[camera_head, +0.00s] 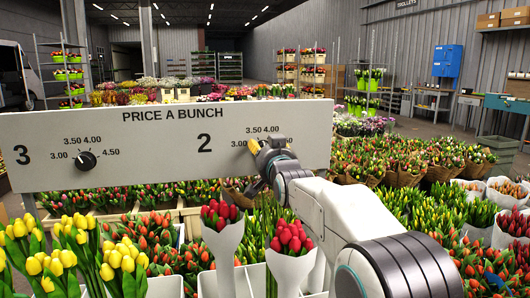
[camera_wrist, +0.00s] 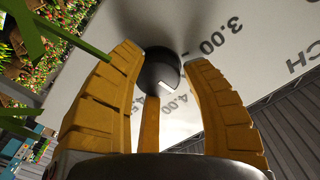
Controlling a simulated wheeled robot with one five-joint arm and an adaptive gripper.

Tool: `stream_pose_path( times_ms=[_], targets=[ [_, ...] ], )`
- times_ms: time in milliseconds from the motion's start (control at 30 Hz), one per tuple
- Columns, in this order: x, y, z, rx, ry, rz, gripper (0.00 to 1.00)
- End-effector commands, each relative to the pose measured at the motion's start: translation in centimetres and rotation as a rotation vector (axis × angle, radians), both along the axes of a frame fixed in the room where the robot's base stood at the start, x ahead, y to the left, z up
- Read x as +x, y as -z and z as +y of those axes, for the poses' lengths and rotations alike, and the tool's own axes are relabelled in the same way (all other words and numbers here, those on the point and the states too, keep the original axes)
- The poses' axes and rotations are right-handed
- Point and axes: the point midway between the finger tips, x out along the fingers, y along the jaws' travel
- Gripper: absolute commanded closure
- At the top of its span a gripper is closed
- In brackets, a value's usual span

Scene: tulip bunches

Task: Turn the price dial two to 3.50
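The white price board (camera_head: 175,117) reads "PRICE A BUNCH". Price dial two sits right of the "2"; in the head view my gripper (camera_head: 254,146) covers it. The knob's white mark seems to face the 4.00 label. The 3.00 label shows clearly, while 3.50 is hidden in the wrist view, likely behind the right finger.
Price dial three (camera_head: 86,160) is at the board's left end. White vases with red tulips (camera_head: 290,245) stand below my gripper, beside my arm. Yellow tulips (camera_head: 60,262) fill the front left. Green stems (camera_wrist: 55,30) show close to the left finger in the wrist view.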

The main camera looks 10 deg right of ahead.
Motion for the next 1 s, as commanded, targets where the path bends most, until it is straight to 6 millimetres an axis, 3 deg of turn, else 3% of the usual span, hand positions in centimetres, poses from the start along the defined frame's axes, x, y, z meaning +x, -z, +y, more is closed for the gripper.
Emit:
stream_pose_path(
  times_ms=[233,600,767,1000],
  targets=[
    [0.0,0.1,0.0,0.001,0.0,0.002,0.35],
    [-0.4,0.2,0.0,0.002,0.0,0.006,0.35],
    [-1.9,0.1,0.0,0.002,0.0,0.006,0.35],
    [-5.6,0.1,0.0,0.001,0.0,0.004,0.35]
  ],
)
